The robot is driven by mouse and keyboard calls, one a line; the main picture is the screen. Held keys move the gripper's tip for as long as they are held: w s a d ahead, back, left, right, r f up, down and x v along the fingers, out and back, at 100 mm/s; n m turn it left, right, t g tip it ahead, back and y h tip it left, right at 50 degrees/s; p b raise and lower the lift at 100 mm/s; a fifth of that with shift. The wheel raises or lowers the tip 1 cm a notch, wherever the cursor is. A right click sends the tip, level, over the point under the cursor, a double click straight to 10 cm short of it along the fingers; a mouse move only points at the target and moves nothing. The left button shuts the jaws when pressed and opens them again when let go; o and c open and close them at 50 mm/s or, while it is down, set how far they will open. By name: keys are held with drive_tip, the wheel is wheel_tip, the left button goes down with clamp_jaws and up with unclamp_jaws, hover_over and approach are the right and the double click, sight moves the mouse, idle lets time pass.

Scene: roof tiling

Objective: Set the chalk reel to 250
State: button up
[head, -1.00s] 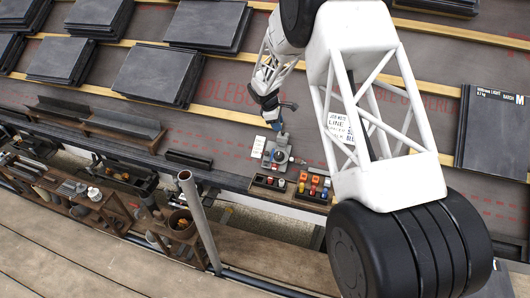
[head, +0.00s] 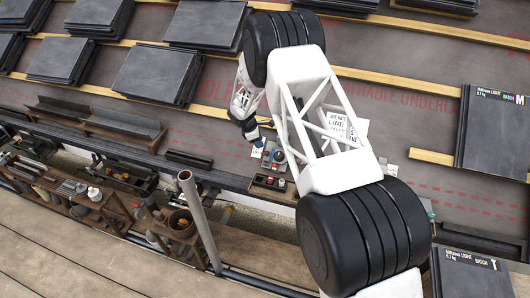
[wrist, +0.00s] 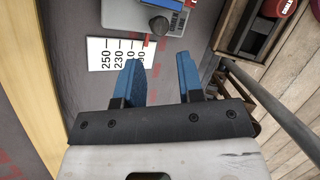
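The chalk reel (wrist: 170,15) is a grey box with a dark rounded knob (wrist: 159,25), at the top of the wrist view. A small red pointer (wrist: 149,41) is at the card's low-number end, far from 250. My gripper (wrist: 158,72) is open and empty, its blue fingers apart, short of the knob. In the head view, my gripper (head: 254,138) is just left of the reel.
A dark tray (head: 268,182) with coloured pieces stands beside the reel. Slate stacks (head: 155,72) lie on the roof battens above. A grey pole (head: 199,220) rises at the front. My arm covers the area right of the reel.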

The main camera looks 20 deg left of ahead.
sight(266, 153)
drive_tip(key=shift+x, duration=3.9)
clamp_jaws()
